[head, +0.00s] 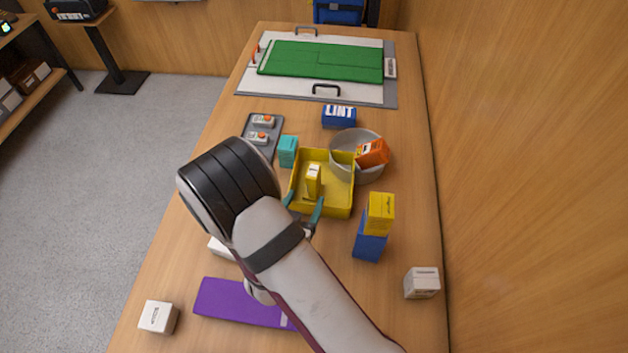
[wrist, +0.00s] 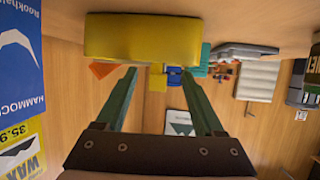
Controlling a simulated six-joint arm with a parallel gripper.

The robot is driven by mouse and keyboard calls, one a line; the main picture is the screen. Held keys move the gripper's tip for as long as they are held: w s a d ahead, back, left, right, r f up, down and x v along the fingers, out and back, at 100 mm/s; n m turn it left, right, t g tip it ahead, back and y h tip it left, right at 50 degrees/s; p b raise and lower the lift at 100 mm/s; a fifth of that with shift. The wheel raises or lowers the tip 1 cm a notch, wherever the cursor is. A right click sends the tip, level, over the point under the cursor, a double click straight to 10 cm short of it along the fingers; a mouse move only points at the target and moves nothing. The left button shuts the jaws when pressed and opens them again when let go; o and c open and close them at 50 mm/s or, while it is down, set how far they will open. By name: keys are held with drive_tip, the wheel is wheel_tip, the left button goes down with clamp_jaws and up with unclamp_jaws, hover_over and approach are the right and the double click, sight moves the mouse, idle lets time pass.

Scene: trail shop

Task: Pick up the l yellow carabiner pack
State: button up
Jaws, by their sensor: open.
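A small yellow pack with a pale label (head: 313,180) stands upright inside the yellow bin (head: 338,205). A second yellow pack (head: 380,213) sits on top of a blue box (head: 369,246) right of the bin. In the wrist view, which looks upside down, the bin (wrist: 140,38) is close ahead. A yellow block, apparently the pack in the bin (wrist: 157,82), shows past its rim, between the open fingers (wrist: 160,72).
A grey bowl (head: 345,142) holding an orange box (head: 372,153) touches or overlaps the bin's far right. A teal box (head: 288,150) stands at its far left. Beyond are a blue LINT box (head: 339,117) and a grey tray (head: 264,128). A purple item (head: 240,303) and white box (head: 421,283) lie nearer.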

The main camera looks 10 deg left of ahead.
sight(311, 189)
drive_tip(key=x, duration=0.8)
drive_tip(key=shift+w+f, duration=0.15)
drive_tip(key=shift+w, duration=0.1)
clamp_jaws()
